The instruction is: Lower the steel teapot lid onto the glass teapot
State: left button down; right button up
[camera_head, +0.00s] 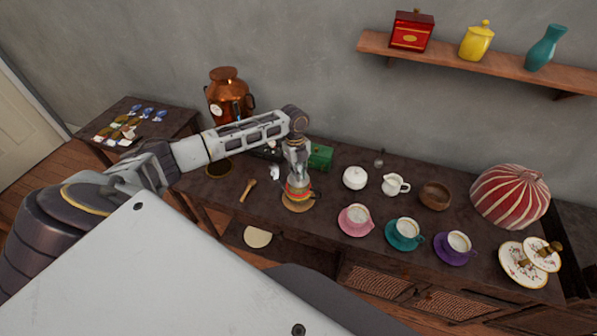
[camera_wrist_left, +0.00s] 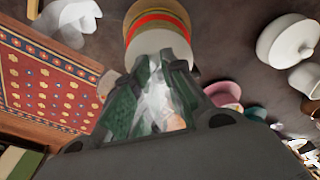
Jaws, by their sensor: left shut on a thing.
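My left gripper (camera_head: 297,173) points down from the end of my left arm in the head view. It is shut on the steel teapot lid, which is mostly hidden by the fingers there. In the left wrist view the two dark green fingers (camera_wrist_left: 158,68) close on something shiny, and a pale round disc (camera_wrist_left: 158,43) shows just past their tips. The glass teapot (camera_head: 299,192), with red, yellow and green bands, stands directly below the gripper on a round wooden coaster (camera_head: 297,207). I cannot tell whether lid and teapot touch. My right gripper is not in view.
A green tin (camera_head: 320,157) and a white lidded pot (camera_head: 355,178) stand close behind and right. A pink cup (camera_head: 356,215) stands front right. A wooden scoop (camera_head: 248,188) lies left. A copper urn (camera_head: 228,95) stands back left. The patterned cloth (camera_wrist_left: 45,82) shows in the wrist view.

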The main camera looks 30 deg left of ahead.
pick_arm(q)
jog(key=shift+f+b, duration=0.35)
jog(key=shift+f, duration=0.7)
dwell(0.4)
jog(key=shift+p, duration=0.4)
jog(key=shift+f, duration=0.3)
dwell(0.7)
jog(key=c, duration=1.4)
grip_release()
jog(key=o, duration=0.5)
jog(key=shift+o, duration=0.2)
